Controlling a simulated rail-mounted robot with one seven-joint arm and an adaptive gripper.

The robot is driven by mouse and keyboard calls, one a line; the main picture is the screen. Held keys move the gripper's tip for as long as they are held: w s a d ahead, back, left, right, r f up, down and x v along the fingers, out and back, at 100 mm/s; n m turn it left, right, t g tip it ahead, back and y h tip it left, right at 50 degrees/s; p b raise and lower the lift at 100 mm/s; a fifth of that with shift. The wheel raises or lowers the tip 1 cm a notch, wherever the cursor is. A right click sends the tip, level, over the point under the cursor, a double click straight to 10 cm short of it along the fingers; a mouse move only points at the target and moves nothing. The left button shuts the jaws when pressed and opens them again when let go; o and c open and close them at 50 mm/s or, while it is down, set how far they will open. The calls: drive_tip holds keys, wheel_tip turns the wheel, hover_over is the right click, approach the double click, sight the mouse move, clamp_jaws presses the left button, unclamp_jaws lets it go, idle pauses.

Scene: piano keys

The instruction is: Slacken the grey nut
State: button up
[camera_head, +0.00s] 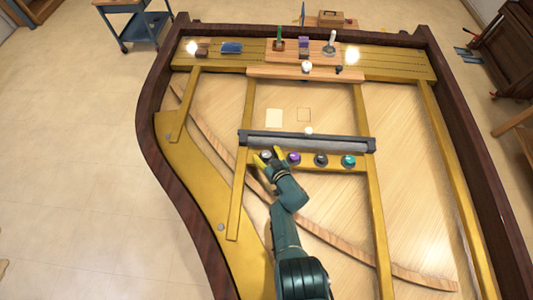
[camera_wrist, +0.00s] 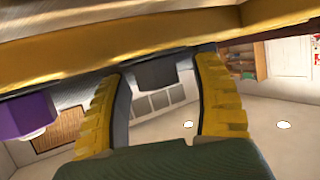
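The grey nut (camera_head: 266,154) is the leftmost in a row of nuts on the yellow crossbar (camera_head: 310,165) in the head view. My gripper (camera_head: 267,157) is at it, with its yellow fingers on either side. In the wrist view, a dark grey block (camera_wrist: 157,72), which looks like this nut, lies between and beyond the tips of my gripper (camera_wrist: 160,82). Gaps show on both sides of it, so my gripper is open and not holding it. The contact at the tips is partly hidden.
A purple nut (camera_head: 293,158) is close on the right and also shows in the wrist view (camera_wrist: 28,117). A dark nut (camera_head: 321,160) and a teal nut (camera_head: 348,160) follow. A dark grey bar (camera_head: 306,142) runs just behind the row. Several tools stand at the far end.

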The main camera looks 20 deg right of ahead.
idle(0.3)
drive_tip(key=v, duration=1.2)
idle(0.6)
